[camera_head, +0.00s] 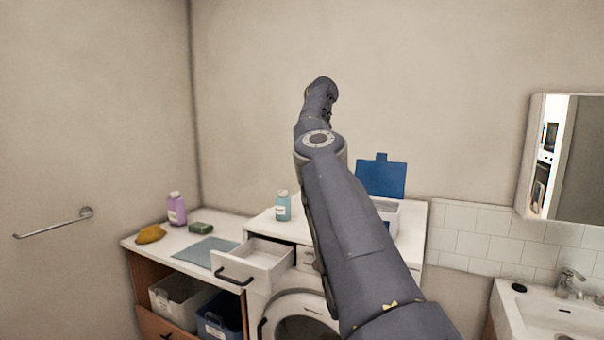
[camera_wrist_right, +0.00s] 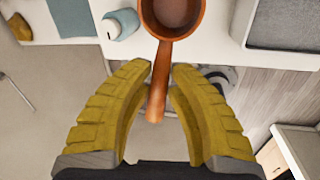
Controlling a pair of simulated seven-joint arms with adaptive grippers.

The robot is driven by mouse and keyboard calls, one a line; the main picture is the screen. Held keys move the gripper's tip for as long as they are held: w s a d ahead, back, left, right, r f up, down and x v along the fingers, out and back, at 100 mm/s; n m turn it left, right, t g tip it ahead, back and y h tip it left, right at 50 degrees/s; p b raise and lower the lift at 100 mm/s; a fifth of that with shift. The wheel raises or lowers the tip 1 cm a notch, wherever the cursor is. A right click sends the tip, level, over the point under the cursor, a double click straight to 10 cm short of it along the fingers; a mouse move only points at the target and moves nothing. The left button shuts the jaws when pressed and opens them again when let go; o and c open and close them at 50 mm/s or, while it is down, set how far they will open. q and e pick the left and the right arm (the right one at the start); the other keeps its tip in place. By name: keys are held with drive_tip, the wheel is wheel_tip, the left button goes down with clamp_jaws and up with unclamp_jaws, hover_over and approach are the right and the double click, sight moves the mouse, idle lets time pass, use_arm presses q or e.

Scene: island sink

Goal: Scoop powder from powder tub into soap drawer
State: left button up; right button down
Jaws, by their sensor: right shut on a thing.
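My right gripper (camera_wrist_right: 161,70) is shut on the handle of an orange-brown scoop (camera_wrist_right: 157,92) in the right wrist view. The scoop's round bowl is at the top of that view; I cannot tell whether powder is in it. In the head view my right arm crosses the middle and hides its gripper and the scoop. The soap drawer (camera_head: 262,264) is pulled open at the washer's upper left. The powder tub (camera_head: 390,207), with its blue lid (camera_head: 381,179) raised, stands on the washer, partly behind my arm. A grey-filled box (camera_wrist_right: 287,27) at the wrist view's upper right looks like this tub.
A light-blue bottle (camera_head: 283,207) stands on the washer near the drawer. A purple bottle (camera_head: 177,210), green sponge (camera_head: 201,228), yellow cloth (camera_head: 150,234) and teal cloth (camera_head: 205,251) are on the left counter. A sink (camera_head: 560,318) is at right.

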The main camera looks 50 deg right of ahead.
drive_tip(key=shift+r, duration=0.15)
idle(0.3)
